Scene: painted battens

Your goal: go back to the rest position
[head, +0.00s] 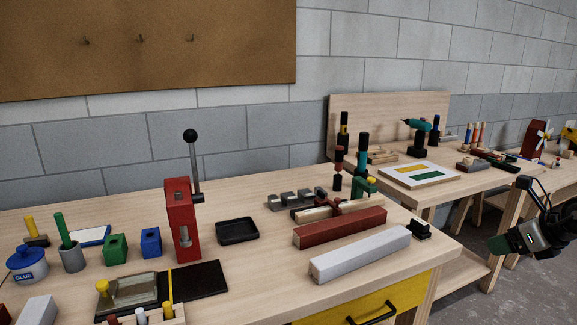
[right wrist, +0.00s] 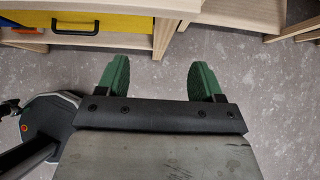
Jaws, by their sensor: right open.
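My right gripper (head: 500,244) is at the right edge of the head view, off the bench's right end and clear of it. In the right wrist view its two green fingers (right wrist: 158,82) stand wide apart with only bare floor between them, so it is open and empty. My left gripper is in neither view. The task names no object. On the near bench, a red batten (head: 340,229) and a white batten (head: 360,255) lie side by side, touched by no gripper.
The near bench (head: 270,275) holds a red lever press (head: 180,220), a black tray (head: 237,231) and a glue pot (head: 27,265). A second bench (head: 480,180) stands at the back right. Grey floor (right wrist: 270,110) lies open under my right gripper, with wooden bench parts at the wrist view's top.

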